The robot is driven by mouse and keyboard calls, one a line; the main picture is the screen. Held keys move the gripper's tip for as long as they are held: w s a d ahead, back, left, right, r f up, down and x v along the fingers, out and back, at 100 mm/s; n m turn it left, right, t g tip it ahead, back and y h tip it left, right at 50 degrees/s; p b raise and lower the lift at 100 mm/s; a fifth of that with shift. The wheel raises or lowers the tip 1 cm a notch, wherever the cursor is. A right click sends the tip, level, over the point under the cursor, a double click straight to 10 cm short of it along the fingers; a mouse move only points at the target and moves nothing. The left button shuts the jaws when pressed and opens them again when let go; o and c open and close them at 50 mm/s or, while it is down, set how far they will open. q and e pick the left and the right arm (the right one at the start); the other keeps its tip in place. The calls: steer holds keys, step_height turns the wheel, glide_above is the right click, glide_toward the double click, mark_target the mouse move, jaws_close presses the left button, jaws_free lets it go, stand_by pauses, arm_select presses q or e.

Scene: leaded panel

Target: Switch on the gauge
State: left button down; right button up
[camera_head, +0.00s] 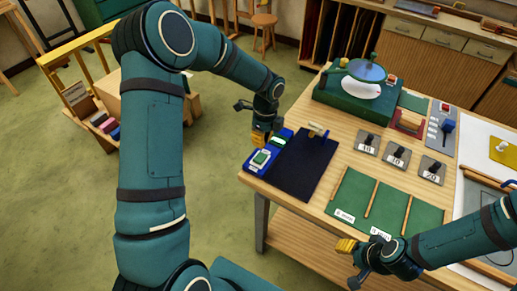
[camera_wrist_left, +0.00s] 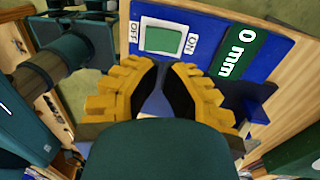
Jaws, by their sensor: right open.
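The gauge is a blue device (camera_head: 257,166) at the table's near left corner. In the left wrist view its blue face (camera_wrist_left: 205,20) carries a green switch (camera_wrist_left: 164,39) in a white plate, marked OFF on the left and ON on the right. A green display (camera_wrist_left: 237,52) beside it reads "0 mm". I cannot tell which way the switch is set. My left gripper (camera_head: 261,137) is just above the gauge; its yellow fingertips (camera_wrist_left: 166,66) are close together just below the switch, with nothing between them. My right gripper (camera_head: 350,264) is open and empty in front of the table.
A dark mat (camera_head: 304,165) lies right of the gauge. Beyond are a green machine (camera_head: 352,109) and several numbered grey blocks (camera_head: 367,144). A green divided tray (camera_head: 387,203) lies near my right gripper. White paper (camera_head: 480,150) covers the right side.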

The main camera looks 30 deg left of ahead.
arm_select(q)
step_height(320, 180, up, 7)
steer(key=w, duration=0.1)
steer(key=shift+d, duration=0.45)
arm_select(e)
steer(key=shift+d, duration=0.3)
arm_select(q)
steer(key=shift+w+f, duration=0.1)
